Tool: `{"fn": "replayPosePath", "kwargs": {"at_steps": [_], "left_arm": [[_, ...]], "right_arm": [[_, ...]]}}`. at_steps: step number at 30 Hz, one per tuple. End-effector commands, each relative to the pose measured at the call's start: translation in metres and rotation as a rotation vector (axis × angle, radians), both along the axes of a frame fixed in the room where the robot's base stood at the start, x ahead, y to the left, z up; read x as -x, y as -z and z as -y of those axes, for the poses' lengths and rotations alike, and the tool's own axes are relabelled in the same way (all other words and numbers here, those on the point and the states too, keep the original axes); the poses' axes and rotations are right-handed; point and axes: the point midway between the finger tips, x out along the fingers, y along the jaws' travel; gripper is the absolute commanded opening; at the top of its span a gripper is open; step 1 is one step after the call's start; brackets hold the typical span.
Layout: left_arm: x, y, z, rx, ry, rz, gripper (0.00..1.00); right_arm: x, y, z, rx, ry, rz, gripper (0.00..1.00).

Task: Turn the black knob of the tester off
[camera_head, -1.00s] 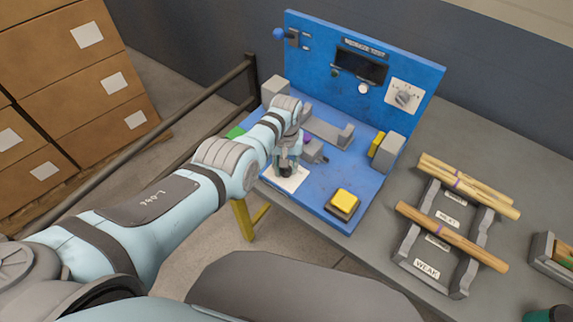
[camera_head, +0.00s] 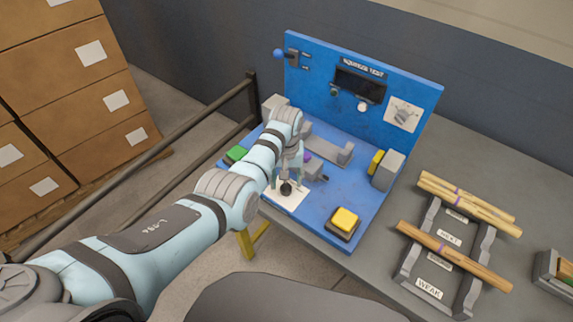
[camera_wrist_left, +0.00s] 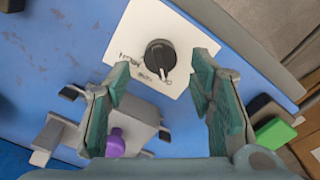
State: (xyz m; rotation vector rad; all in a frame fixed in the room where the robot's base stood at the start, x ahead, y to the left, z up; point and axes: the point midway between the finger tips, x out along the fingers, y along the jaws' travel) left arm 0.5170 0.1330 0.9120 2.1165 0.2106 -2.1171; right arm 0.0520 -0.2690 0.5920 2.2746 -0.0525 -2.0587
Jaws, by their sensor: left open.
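The tester is a blue board and base (camera_head: 375,200) on a grey bench. Its black knob (camera_head: 286,188) sits on a white plate (camera_head: 284,201) at the base's front. In the left wrist view the round knob (camera_wrist_left: 160,55) has a pale pointer mark on its lower side, toward small printed labels I cannot read clearly. My left gripper (camera_head: 290,172) is right by the knob in the head view. In the left wrist view my left gripper's (camera_wrist_left: 162,72) teal fingers are spread, with the knob beyond and between their tips, apparently untouched. My right gripper is not in view.
A yellow button (camera_head: 345,219) and a green button (camera_head: 236,154) are on the base. A purple part (camera_wrist_left: 116,142) sits in a grey fixture beside the fingers. A rack (camera_head: 438,250) with wooden sticks stands right. A dark rail (camera_head: 195,122) runs left of the bench.

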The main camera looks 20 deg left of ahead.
Motion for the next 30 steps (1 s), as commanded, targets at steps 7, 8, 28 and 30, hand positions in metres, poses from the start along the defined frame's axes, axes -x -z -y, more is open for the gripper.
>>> {"fn": "replayPosePath", "kwargs": {"at_steps": [7, 8, 28, 30], "left_arm": [[0.000, -0.069, 0.000, 0.000, 0.000, 0.003, 0.49], [0.000, -0.075, 0.000, 0.000, 0.000, 0.003, 0.49], [0.002, -0.090, -0.002, 0.001, -0.001, 0.001, 0.49], [0.010, -0.073, -0.008, 0.005, -0.004, 0.008, 0.49]], "right_arm": [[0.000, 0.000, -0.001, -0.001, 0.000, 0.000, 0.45], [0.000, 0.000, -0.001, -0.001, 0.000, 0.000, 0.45], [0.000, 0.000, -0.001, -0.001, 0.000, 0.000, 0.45], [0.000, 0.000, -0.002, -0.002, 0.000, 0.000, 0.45]]}}
